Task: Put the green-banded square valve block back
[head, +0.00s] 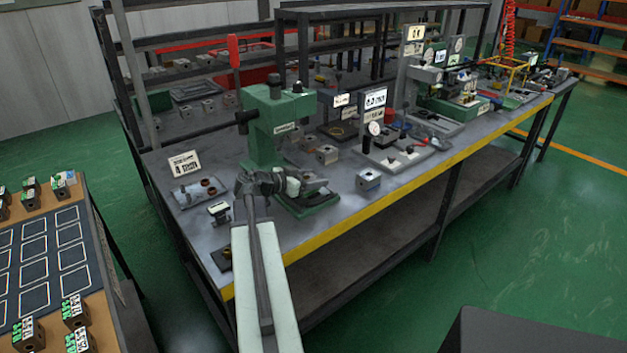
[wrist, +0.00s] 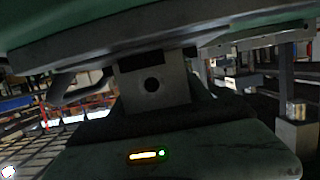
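My gripper (head: 262,184) is at the front of the green press (head: 275,130), just left of the press base. Its fingers are too small and dark there to show whether they are open or shut. In the wrist view a grey block-like part (wrist: 152,92) with a round dark hole sits between a dark-edged green plate above and a grey-green surface below; I cannot tell whether it is held. No green band shows on it. A small block (head: 218,211) with a pale top stands on the bench left of my gripper. Blocks with green and white markings (head: 75,311) stand on the left table.
The left table has a dark mat (head: 35,272) with white-outlined, empty squares. Plain grey blocks (head: 368,180) stand on the workbench right of the press. A sign (head: 184,164) and a small plate with brown rings (head: 200,192) lie to its left. Green floor separates the tables.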

